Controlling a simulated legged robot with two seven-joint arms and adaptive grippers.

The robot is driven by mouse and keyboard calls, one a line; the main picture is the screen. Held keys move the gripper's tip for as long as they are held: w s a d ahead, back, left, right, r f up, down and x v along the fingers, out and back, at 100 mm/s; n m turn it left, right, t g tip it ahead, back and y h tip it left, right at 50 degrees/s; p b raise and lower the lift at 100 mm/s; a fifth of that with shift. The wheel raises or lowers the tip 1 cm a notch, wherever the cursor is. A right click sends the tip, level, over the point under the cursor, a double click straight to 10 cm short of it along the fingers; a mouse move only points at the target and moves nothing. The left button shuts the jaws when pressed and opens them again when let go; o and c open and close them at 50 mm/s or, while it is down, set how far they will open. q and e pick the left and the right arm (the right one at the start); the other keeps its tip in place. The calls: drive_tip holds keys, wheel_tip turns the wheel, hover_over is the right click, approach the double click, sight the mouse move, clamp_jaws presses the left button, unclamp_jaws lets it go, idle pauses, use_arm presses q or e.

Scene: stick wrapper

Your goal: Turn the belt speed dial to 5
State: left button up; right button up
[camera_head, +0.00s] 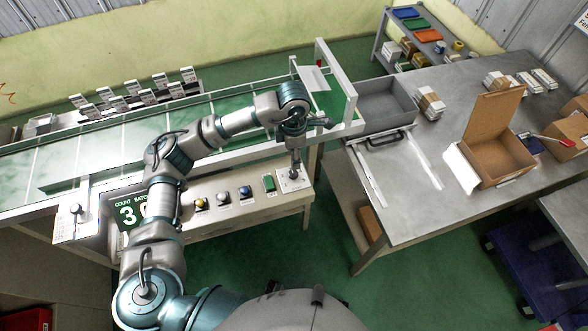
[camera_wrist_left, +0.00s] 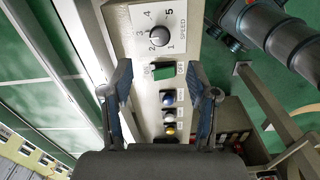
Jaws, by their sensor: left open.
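The belt speed dial (camera_wrist_left: 159,37) is a dark round knob on a white plate printed SPEED, with numbers 1 to 5 around it, in the left wrist view. I cannot tell clearly which number its pointer faces. In the head view, the dial plate (camera_head: 284,184) is at the right end of the control panel, partly covered by my left gripper. My left gripper (camera_head: 297,152) is just above that end. In the left wrist view, its two fingers (camera_wrist_left: 162,92) are spread apart and empty, with the dial beyond their tips. My right gripper is in neither view.
The panel (camera_head: 232,210) also has a green switch (camera_head: 269,183) and blue, white and yellow buttons left of the dial. A conveyor (camera_head: 110,145) runs behind it. A steel table (camera_head: 400,225) with an open carton (camera_head: 495,165) stands to the right.

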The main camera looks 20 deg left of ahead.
sight(293, 173)
use_arm(q)
drive_tip(key=f, duration=0.9)
drive_tip(key=shift+a+f, duration=0.15)
drive_tip(key=shift+a, duration=0.05)
drive_tip(key=shift+f, duration=0.35)
drive_tip(key=shift+d, duration=0.1)
drive_tip(key=shift+r, duration=0.1)
drive_tip(key=shift+c, duration=1.2)
clamp_jaws()
